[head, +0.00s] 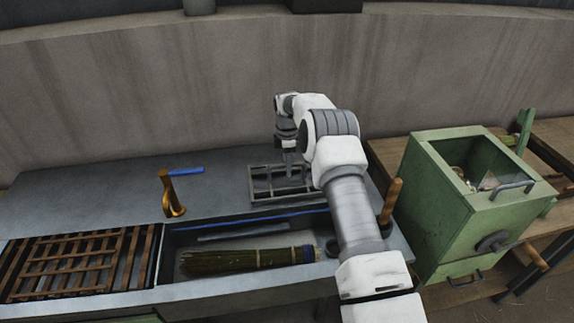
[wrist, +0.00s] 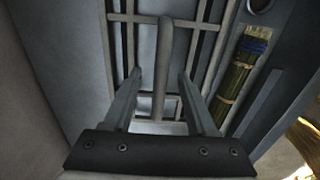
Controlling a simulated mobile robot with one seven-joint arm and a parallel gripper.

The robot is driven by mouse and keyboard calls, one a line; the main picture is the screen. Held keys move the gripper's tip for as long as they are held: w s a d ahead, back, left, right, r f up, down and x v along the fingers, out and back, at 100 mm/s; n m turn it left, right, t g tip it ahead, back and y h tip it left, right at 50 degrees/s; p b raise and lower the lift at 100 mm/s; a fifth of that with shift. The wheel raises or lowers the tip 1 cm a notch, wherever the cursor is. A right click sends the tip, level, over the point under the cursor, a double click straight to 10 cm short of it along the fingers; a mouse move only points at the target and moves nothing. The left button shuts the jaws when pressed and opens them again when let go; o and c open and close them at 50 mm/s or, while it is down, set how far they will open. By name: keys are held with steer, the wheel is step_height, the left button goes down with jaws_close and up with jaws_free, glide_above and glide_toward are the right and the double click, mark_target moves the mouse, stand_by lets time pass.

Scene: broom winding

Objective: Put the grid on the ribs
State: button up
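A grey metal grid (head: 262,186) with an upright handle lies on the grey bench top, behind the sunken trough. In the wrist view, the grid's bars (wrist: 203,45) and its looped handle (wrist: 166,40) show below my gripper (wrist: 160,75). The two fingers are apart, one on each side of the handle, with visible gaps. In the head view, my gripper (head: 289,160) points down over the grid, and my arm hides its right part. Brown slats (head: 75,262), possibly the ribs, lie at the bench's left end, with crossing bars over them.
A bundle of broom straw (head: 235,260) with a blue binding lies in the trough (head: 180,240). A brass hook-shaped piece (head: 170,195) stands between the slats and the grid, near a blue bar (head: 186,171). A green box machine (head: 470,200) stands right. The back left bench is clear.

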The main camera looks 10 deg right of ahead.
steer(key=shift+s+f, duration=0.1)
steer(key=shift+f, duration=0.05)
step_height(320, 180, up, 25)
steer(key=p, duration=0.8)
steer(key=shift+f+p, duration=0.15)
steer(key=shift+p, duration=0.25)
steer(key=s+a+r+m+t, duration=0.1)
steer(key=s+r+m+t, duration=0.2)
steer(key=s+r+m, duration=1.1)
steer(key=s+d+m+t+b, duration=0.1)
steer(key=s+m, duration=0.3)
steer(key=s, duration=2.6)
steer(key=shift+s+f+t, duration=0.15)
steer(key=shift+t, duration=0.65)
